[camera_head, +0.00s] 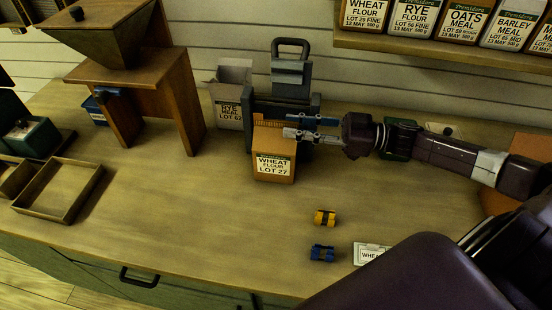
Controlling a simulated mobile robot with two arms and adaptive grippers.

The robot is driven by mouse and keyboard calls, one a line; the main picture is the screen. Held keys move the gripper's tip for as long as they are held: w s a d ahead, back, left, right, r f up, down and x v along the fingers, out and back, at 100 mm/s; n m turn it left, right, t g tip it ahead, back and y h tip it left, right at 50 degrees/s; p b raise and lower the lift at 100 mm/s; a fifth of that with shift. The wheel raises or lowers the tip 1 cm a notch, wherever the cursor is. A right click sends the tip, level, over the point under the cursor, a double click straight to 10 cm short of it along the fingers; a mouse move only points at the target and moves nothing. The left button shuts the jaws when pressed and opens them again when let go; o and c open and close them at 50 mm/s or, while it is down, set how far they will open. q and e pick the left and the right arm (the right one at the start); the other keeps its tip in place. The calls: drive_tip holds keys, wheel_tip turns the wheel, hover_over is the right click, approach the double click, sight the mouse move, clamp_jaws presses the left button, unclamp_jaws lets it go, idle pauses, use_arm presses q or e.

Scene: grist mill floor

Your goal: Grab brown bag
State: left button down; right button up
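The brown bag (274,178), labelled wheat flour lot 27, stands upright on the wooden counter in front of a dark grey device. My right gripper (288,125) reaches in from the right at the bag's top right edge. Its two fingers are spread apart, one nearer the front and one farther back, with the tips overlapping the bag's upper corner in the picture. I cannot tell whether they touch the bag. My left gripper is not in view.
The grey device (291,78) stands behind the bag. A pale rye meal bag (229,112) is at its left. A wooden hopper stand (186,95) and tray (60,215) are farther left. A yellow clip (325,217), blue clip (322,253) and label card (368,256) lie in front.

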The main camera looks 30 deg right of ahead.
sight(276, 122)
drive_tip(key=x, duration=0.2)
drive_tip(key=p+x, duration=0.1)
drive_tip(key=shift+w+a+r, duration=0.25)
drive_tip(key=shift+w+r, duration=0.1)
drive_tip(key=shift+r, duration=0.05)
drive_tip(key=shift+w+a+f, duration=0.2)
drive_tip(key=shift+w+a, duration=0.15)
drive_tip(key=shift+a, duration=0.2)
clamp_jaws()
drive_tip(key=shift+r, duration=0.15)
